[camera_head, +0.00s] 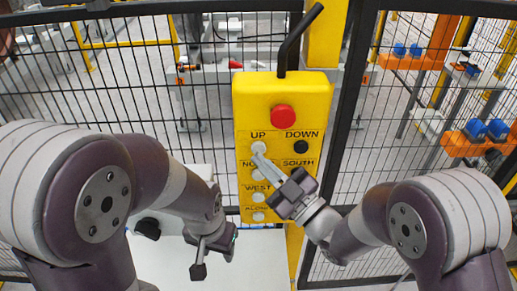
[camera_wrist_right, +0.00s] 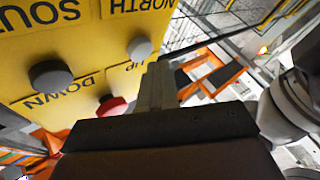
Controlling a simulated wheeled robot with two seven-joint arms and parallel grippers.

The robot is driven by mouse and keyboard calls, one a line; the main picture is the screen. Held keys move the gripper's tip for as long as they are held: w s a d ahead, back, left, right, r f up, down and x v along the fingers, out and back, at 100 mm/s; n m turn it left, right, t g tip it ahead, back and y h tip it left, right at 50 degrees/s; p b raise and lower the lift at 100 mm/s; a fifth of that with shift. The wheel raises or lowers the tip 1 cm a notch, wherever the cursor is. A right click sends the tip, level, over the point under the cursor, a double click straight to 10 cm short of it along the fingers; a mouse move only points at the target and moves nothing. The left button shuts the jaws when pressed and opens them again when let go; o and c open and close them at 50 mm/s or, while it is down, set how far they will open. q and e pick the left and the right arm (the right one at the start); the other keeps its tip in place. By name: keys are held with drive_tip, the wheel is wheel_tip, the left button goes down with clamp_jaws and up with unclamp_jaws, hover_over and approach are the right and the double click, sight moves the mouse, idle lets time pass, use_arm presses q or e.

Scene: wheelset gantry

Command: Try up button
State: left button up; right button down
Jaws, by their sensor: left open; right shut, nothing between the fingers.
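A yellow control box (camera_head: 318,95) carries a red button (camera_head: 283,117) at its top. Below it are the light UP button (camera_head: 258,148) and the black DOWN button (camera_head: 301,147). My right gripper (camera_head: 261,160) is shut and empty, its fingertips at the lower edge of the UP button. In the right wrist view the box is upside down; the shut fingers (camera_wrist_right: 156,85) point close beside the UP button (camera_wrist_right: 140,48) and partly cover the UP label. I cannot tell whether they touch the button. My left gripper (camera_head: 213,256) is open and empty, low and left of the box.
More light buttons labelled NORTH, WEST and ALONG (camera_head: 258,217) sit lower on the box. A black cable (camera_head: 293,42) rises from its top. A black mesh fence (camera_head: 130,80) stands behind, with orange racks (camera_head: 415,62) beyond it. A white surface (camera_head: 262,262) lies below.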

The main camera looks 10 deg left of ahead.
drive_tip(key=shift+s, duration=0.1)
drive_tip(key=s, duration=0.2)
drive_tip(key=s+d, duration=0.1)
drive_tip(key=s, duration=0.1)
drive_tip(key=shift+s+d+b, duration=0.2)
drive_tip(key=shift+s+b, duration=0.1)
drive_tip(key=shift+b, duration=0.1)
